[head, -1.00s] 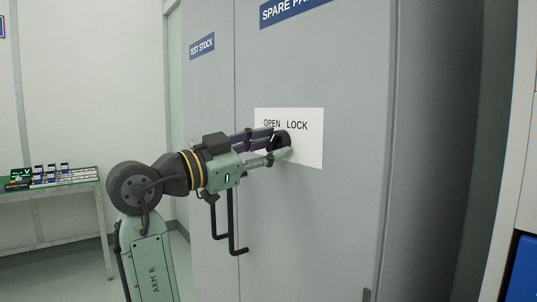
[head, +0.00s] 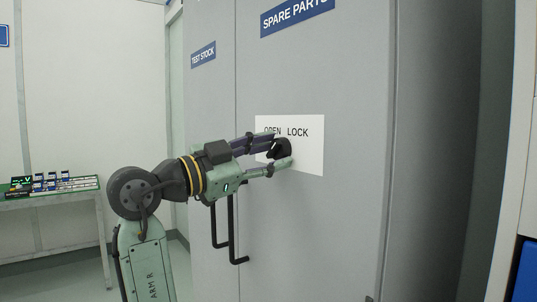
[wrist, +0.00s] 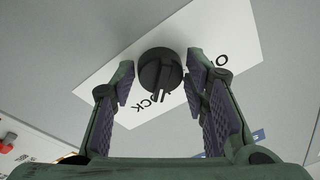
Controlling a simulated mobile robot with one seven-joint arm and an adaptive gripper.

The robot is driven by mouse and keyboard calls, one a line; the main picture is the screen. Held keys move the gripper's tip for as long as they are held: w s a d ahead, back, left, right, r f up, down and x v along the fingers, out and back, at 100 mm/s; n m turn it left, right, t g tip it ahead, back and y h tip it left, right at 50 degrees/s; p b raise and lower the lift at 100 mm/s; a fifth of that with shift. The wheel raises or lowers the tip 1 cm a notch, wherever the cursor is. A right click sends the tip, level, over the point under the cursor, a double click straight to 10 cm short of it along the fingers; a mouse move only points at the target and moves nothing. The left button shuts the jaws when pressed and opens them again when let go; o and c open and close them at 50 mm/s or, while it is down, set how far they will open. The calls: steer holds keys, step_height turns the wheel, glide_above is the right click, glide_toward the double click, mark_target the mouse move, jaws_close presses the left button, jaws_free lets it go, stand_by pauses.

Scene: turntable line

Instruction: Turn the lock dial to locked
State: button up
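The lock dial (head: 282,148) is a round black knob on a white plate (head: 312,155) marked OPEN and LOCK, on the grey cabinet door. In the wrist view the dial (wrist: 160,68) has a raised ridge pointing down the picture, near the visible LOCK letters; I cannot tell its exact setting. My gripper (head: 280,152) is at the dial, one finger above it and one below in the head view. In the wrist view my gripper (wrist: 160,82) is open, with a finger on each side of the dial and gaps showing. The fingers partly cover the lettering.
A dark bar handle (head: 232,235) hangs on the cabinet doors below my gripper. SPARE PARTS (head: 297,12) and TEST STOCK (head: 203,54) signs are on the doors. A bench (head: 60,192) with small items stands far left. A blue thing (head: 525,270) is at the lower right.

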steer(key=shift+o, duration=1.4)
steer(key=shift+a, duration=0.1)
steer(key=v, duration=1.2)
